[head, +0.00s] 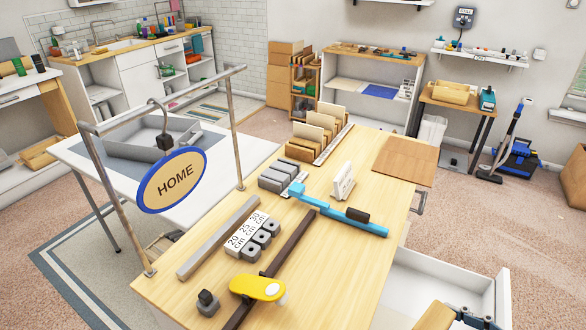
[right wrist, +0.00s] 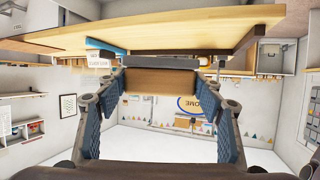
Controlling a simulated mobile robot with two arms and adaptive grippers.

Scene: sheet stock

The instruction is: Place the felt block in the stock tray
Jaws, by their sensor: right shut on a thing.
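My right gripper (head: 472,319) is at the bottom right of the head view, by the open white drawer. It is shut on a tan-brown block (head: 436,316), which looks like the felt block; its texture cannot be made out. The block (right wrist: 160,80) also shows between the two fingers in the right wrist view, which is upside down. The grey stock tray (head: 131,151) stands on the white table at left, behind the hanging HOME sign, partly hidden by the sign and its hook. My left gripper is not in view.
The wooden bench (head: 335,255) carries a yellow tape measure (head: 256,287), a blue tool (head: 340,212), a dark bar (head: 283,256) and grey blocks. A metal frame with the HOME sign (head: 172,180) rises between bench and tray. The drawer (head: 447,264) juts out at right.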

